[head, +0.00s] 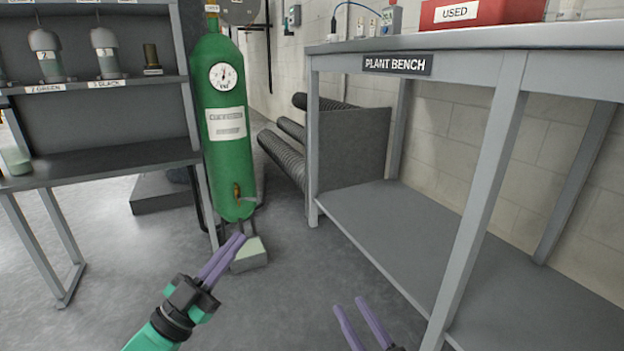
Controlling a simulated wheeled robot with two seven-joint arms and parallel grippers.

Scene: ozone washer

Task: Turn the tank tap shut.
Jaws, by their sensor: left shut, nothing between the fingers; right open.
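The green tank (225,155) stands upright between the shelf rack and the bench, with a round gauge and a white label on its front. A small brass-coloured tap (237,192) sits low on the tank's front; its handle position is too small to tell. My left gripper (238,241) is shut and empty, its purple fingers pointing up toward the tank's foot, below the tap in the picture and apart from it. My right gripper (348,302) is open and empty at the bottom of the view, in front of the bench.
A grey block (249,255) lies on the floor below the tank. The plant bench (410,211) stands right, its legs and lower shelf near my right gripper. A shelf rack (100,162) with bottles stands left. Ribbed hoses (283,160) lie behind. Floor between is clear.

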